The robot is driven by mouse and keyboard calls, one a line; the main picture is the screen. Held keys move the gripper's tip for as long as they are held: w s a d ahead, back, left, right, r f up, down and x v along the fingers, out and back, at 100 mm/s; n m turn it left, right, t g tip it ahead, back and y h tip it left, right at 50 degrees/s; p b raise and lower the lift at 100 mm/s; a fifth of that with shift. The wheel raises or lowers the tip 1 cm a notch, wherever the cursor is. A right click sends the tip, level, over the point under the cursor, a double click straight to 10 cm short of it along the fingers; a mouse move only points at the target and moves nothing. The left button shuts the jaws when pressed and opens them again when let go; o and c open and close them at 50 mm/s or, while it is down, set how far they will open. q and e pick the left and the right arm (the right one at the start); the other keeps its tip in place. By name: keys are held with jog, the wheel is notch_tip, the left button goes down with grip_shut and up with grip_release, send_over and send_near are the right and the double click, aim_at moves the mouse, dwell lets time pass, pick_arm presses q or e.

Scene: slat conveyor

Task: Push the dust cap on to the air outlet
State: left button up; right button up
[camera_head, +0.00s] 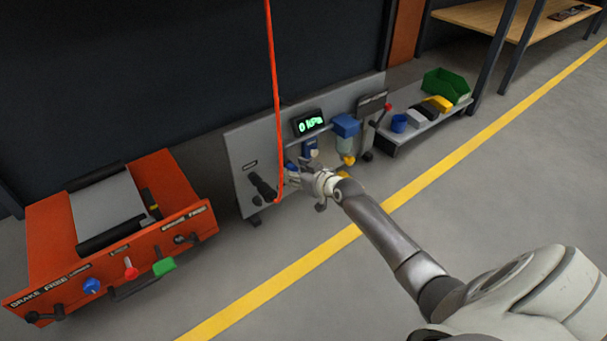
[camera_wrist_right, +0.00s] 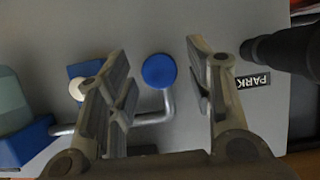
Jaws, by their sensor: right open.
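A round blue cap (camera_wrist_right: 158,71), which I take for the dust cap, faces me at the end of a bent grey pipe (camera_wrist_right: 155,118) on the panel. The pipe end behind it, likely the air outlet, is hidden, so I cannot tell how far the cap is on. My right gripper (camera_wrist_right: 157,57) is open, with one finger on each side of the cap and visible gaps to both. In the head view the right gripper (camera_head: 297,174) is at the front of the grey panel (camera_head: 240,150). My left gripper is not in view.
A black fitting (camera_wrist_right: 285,47) sticks out beside the PARK label (camera_wrist_right: 253,80), close to the right finger. A red hose (camera_head: 273,80) hangs at the panel. A blue block with a white knob (camera_wrist_right: 77,90) is left of the fingers. An orange unit (camera_head: 45,220) stands at left.

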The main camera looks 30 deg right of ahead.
jog(key=a+v, duration=0.1)
jog(key=v, duration=1)
jog(key=shift+s+d, duration=0.4)
jog(key=shift+d, duration=0.1)
jog(key=shift+r, duration=0.15)
